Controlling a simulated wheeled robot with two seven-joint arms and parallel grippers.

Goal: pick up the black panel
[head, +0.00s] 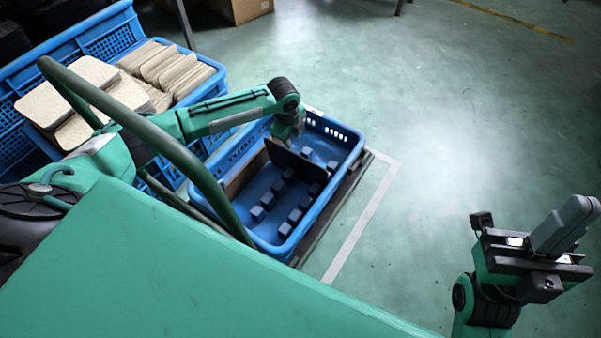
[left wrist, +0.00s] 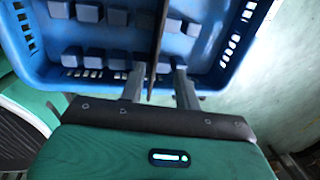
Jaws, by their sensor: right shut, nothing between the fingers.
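The black panel (head: 295,161) stands on edge across the blue crate (head: 345,137), between rows of grey-blue blocks. My left gripper (head: 288,137) is above the panel's upper edge at the crate's far end. In the left wrist view, the panel (left wrist: 158,40) shows as a thin dark edge. It runs between the two fingers of my left gripper (left wrist: 157,78), with a visible gap on each side, so the gripper is open around it. My right gripper (head: 563,225) is shut and empty, away from the crate at the lower right.
A brown panel (head: 243,174) stands along the crate's left side. Several blocks (head: 295,215) fill the crate floor. Another blue crate (head: 108,40) with pale panels (head: 68,92) is at the upper left. A green rail (head: 160,140) crosses before it. Floor at right is clear.

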